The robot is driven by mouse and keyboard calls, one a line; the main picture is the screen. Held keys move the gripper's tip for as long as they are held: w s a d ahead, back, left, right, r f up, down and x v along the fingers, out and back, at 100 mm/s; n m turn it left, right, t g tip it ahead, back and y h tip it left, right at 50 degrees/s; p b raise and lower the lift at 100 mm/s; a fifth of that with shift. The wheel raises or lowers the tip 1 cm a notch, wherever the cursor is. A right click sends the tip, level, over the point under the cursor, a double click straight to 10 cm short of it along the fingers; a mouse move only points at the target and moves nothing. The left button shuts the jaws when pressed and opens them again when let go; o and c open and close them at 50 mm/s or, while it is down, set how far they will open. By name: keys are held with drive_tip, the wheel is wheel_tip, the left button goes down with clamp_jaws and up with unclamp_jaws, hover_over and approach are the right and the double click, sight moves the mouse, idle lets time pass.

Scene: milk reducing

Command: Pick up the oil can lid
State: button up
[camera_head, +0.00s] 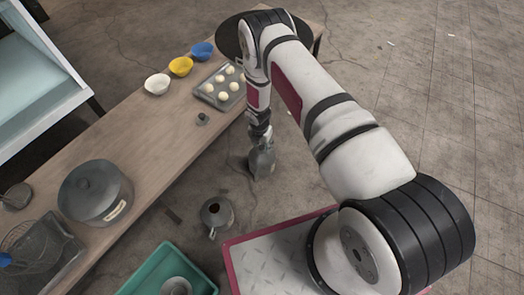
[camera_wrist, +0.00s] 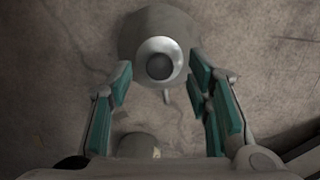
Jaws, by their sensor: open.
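A grey can (camera_head: 262,162) stands on the floor beside the table, directly below my gripper (camera_head: 260,138). In the wrist view the can's rounded body (camera_wrist: 146,30) shows from above. A pale round ring with a dark centre, which looks like the oil can lid (camera_wrist: 160,64), sits on its top. In the wrist view my gripper (camera_wrist: 161,78) is open, with one teal-padded finger on each side of the lid. The fingers appear apart from it. Whether the dark centre is a hole or a knob I cannot tell.
A spouted grey jug (camera_head: 217,214) stands on the floor nearby. The wooden table (camera_head: 150,133) holds a large pot (camera_head: 95,192), a tray of dough balls (camera_head: 211,96), three bowls and a small dark object (camera_head: 202,118). A green crate (camera_head: 150,271) and a red-edged platform (camera_head: 262,257) lie in front.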

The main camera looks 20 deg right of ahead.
wheel_tip(320, 180, down, 2)
drive_tip(key=shift+d, duration=0.1)
drive_tip(key=shift+w+r, duration=0.1)
clamp_jaws()
